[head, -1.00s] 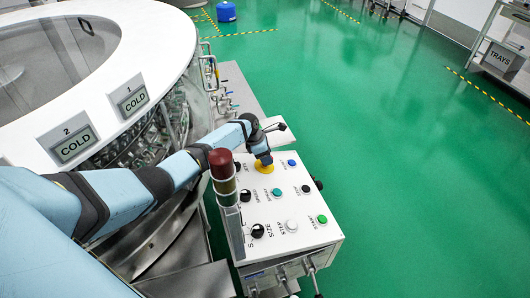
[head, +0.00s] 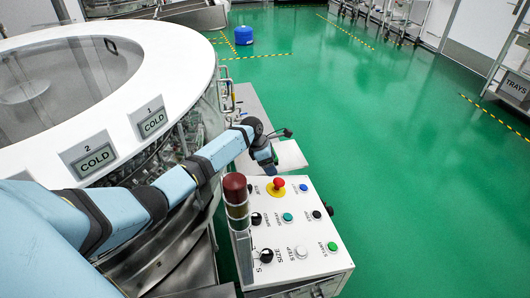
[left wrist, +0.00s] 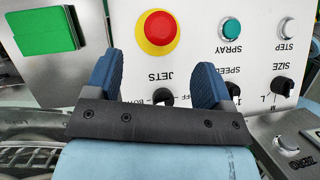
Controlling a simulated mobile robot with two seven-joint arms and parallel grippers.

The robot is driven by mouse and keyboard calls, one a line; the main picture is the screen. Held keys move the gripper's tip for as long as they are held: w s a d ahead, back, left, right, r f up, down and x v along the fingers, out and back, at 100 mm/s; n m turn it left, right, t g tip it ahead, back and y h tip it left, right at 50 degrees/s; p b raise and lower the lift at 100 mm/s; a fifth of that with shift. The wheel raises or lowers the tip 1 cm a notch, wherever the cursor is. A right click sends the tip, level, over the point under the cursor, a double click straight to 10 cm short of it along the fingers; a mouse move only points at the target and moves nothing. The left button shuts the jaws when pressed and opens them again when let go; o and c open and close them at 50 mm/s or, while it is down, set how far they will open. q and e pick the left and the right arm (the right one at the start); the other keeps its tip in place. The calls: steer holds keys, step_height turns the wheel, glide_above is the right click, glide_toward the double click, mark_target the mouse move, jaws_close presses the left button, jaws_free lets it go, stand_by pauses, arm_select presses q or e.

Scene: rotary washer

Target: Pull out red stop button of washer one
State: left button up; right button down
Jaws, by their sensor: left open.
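The red stop button (head: 279,183) sits on a yellow disc at the far left part of the white control panel (head: 302,219). In the left wrist view the red button (left wrist: 160,28) shows whole and uncovered, beyond the fingertips. My left gripper (head: 270,165) is beside the panel's far left corner, apart from the button. In the left wrist view my left gripper (left wrist: 162,65) has its two blue fingers spread wide with nothing between them. My right gripper is not in view.
A red-topped signal tower (head: 235,187) stands at the panel's left edge. Knobs and coloured buttons, such as the green start button (head: 332,246), cover the panel. The round washer (head: 150,60) is at left.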

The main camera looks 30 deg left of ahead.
arm_select(q)
steer(key=v, duration=0.6)
stand_by(0.3)
